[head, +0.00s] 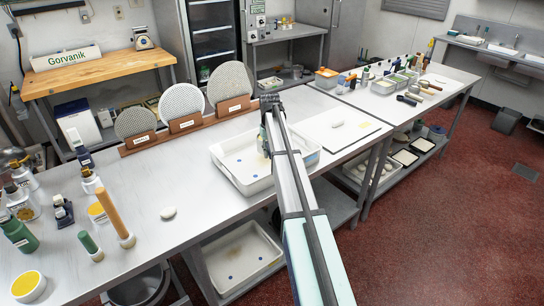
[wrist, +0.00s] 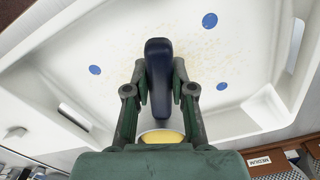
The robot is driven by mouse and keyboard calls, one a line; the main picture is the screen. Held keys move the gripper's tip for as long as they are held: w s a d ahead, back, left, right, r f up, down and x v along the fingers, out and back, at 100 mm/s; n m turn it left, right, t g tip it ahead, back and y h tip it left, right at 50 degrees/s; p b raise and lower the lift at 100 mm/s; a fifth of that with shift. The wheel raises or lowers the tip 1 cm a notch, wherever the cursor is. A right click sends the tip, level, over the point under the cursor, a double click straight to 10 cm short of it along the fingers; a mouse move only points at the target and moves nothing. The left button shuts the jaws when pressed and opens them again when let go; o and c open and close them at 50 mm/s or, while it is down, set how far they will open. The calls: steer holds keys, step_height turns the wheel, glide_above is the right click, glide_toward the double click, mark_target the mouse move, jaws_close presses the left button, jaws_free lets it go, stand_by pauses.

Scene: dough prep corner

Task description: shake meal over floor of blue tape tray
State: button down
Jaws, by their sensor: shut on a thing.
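My gripper (head: 270,104) is above the white tray (head: 231,176) on the steel table. In the wrist view my gripper (wrist: 158,70) is shut on a long dark blue thing (wrist: 158,95), probably the handle of a shaker. A round yellow face with a pale rim (wrist: 160,137) shows behind it, near my palm. The tray floor (wrist: 130,50) fills the wrist view, with several round blue marks (wrist: 209,20) on it. Fine tan meal specks (wrist: 190,45) are scattered over its middle. My arm hides part of the tray in the head view.
A rack of round sieves (head: 185,123) stands behind the tray. A white board (head: 340,130) lies to its right. Bottles and a yellow-filled tub (head: 28,285) stand at the left. A second tray with blue marks (head: 212,278) is on the shelf below.

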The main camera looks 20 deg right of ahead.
steer(key=shift+w+d, duration=0.1)
steer(key=shift+w, duration=0.4)
steer(key=shift+s, duration=0.1)
steer(key=shift+s, duration=0.1)
steer(key=s, duration=0.3)
steer(key=s+a, duration=0.1)
steer(key=s, duration=0.1)
steer(key=shift+p, duration=0.35)
steer(key=shift+w, duration=0.15)
steer(key=shift+d, duration=0.1)
steer(key=w, duration=0.5)
steer(key=shift+d, duration=0.35)
steer(key=shift+s, duration=0.1)
